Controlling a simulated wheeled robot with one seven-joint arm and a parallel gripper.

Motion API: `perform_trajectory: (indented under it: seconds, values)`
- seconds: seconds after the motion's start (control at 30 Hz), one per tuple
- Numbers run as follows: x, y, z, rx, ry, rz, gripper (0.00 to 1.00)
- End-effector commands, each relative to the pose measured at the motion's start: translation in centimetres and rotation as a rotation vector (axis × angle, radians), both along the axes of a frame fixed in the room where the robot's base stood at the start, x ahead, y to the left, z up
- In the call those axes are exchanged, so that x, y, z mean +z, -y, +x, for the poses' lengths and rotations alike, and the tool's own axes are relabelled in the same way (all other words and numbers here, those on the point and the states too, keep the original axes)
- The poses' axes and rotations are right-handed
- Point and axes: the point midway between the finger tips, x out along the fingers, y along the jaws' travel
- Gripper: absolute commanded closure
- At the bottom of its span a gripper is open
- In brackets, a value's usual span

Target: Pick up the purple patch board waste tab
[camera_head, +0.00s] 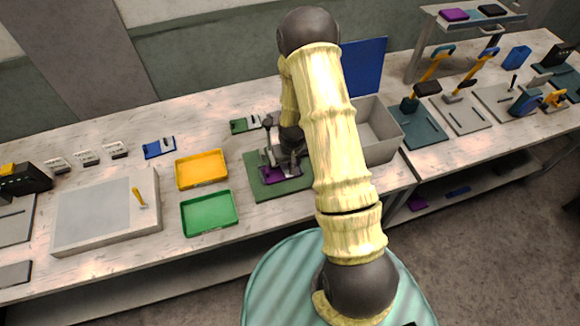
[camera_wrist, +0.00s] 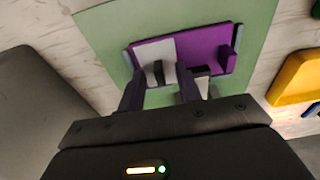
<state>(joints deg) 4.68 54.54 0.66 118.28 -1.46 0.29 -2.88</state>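A purple board (camera_wrist: 200,42) lies on a green mat (camera_wrist: 110,22) in the wrist view. A pale grey piece covers its left part, with a small dark upright on it. A raised purple tab (camera_wrist: 226,60) stands at the board's right front edge; I cannot tell whether it is the waste tab. My gripper (camera_wrist: 160,80) is over the board's near left edge, its two dark fingers apart, left of the raised tab. Whether they touch anything is unclear. In the head view the purple board (camera_head: 270,174) is partly hidden under my gripper (camera_head: 286,164).
A yellow tray (camera_head: 202,155) and a green tray (camera_head: 209,231) stand left of the mat. A grey bin (camera_head: 388,160) with a blue panel (camera_head: 366,66) behind it stands to the right. A small green board (camera_head: 240,126) lies behind the mat.

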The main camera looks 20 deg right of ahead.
Motion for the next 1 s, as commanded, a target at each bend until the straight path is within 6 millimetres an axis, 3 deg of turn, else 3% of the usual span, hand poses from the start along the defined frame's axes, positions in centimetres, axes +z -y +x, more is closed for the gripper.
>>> perform_trajectory:
  seconds: [0.03,0.2,0.73,1.0]
  values:
    - [0.0,0.0,0.0,0.0,0.0,0.0,0.69]
    - [0.0,0.0,0.0,0.0,0.0,0.0,1.0]
    - [0.4,0.0,0.1,0.0,0.001,0.0,1.0]
    - [3.3,0.0,0.1,0.0,0.005,0.0,1.0]
